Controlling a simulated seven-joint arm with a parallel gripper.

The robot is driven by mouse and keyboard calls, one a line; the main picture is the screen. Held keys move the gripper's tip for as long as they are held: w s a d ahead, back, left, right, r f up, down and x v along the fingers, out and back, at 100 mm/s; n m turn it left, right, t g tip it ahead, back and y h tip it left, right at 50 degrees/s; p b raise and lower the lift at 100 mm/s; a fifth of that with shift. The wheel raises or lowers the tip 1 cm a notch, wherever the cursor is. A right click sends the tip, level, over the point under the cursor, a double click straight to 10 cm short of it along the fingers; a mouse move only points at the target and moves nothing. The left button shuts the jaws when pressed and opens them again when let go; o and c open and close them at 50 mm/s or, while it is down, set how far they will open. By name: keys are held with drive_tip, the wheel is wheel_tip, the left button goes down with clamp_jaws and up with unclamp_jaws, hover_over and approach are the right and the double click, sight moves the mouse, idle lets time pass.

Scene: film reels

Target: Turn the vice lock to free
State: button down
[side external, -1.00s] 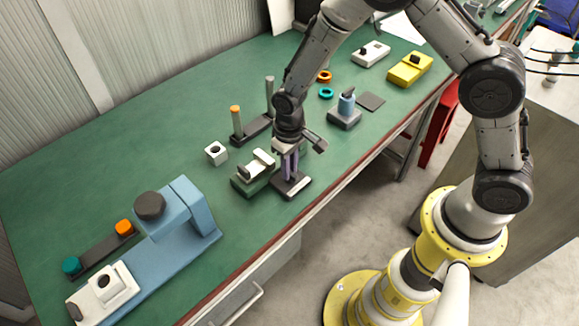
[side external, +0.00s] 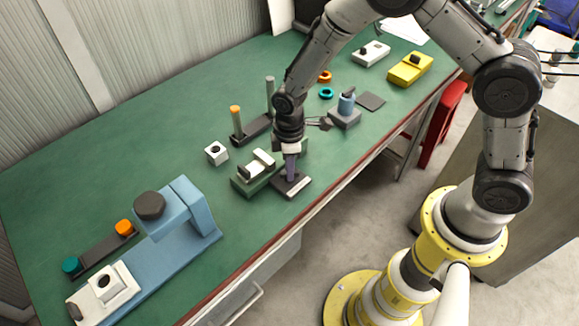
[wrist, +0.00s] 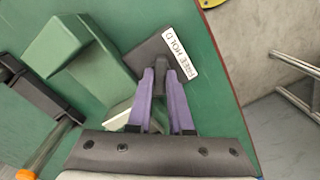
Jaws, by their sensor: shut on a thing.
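The vice lock is a dark square plate (side external: 300,188) at the bench's front edge, beside the green vice (side external: 240,184) with its pale jaws. In the wrist view the lock plate (wrist: 142,54) carries a white label (wrist: 180,52) reading FREE and HOLD. A dark knob (wrist: 161,64) stands on the plate. My gripper (side external: 290,178) points down over the plate. In the wrist view its purple fingers (wrist: 161,76) are shut on the knob, one on each side. The fingers hide part of the knob, so its pointing direction is hard to tell. The vice (wrist: 70,45) lies just left there.
A white block with a hole (side external: 216,153) and a dark stand with two posts (side external: 252,131) are behind the vice. A blue press (side external: 180,225) stands to the left. A grey block with a blue knob (side external: 344,117) is to the right.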

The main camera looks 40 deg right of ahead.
drive_tip(key=n, duration=0.3)
drive_tip(key=shift+n, duration=2.3)
drive_tip(key=c, duration=0.8)
unclamp_jaws()
drive_tip(key=shift+r, duration=0.15)
wheel_tip(320, 180, up, 14)
drive_tip(key=shift+f, duration=0.2)
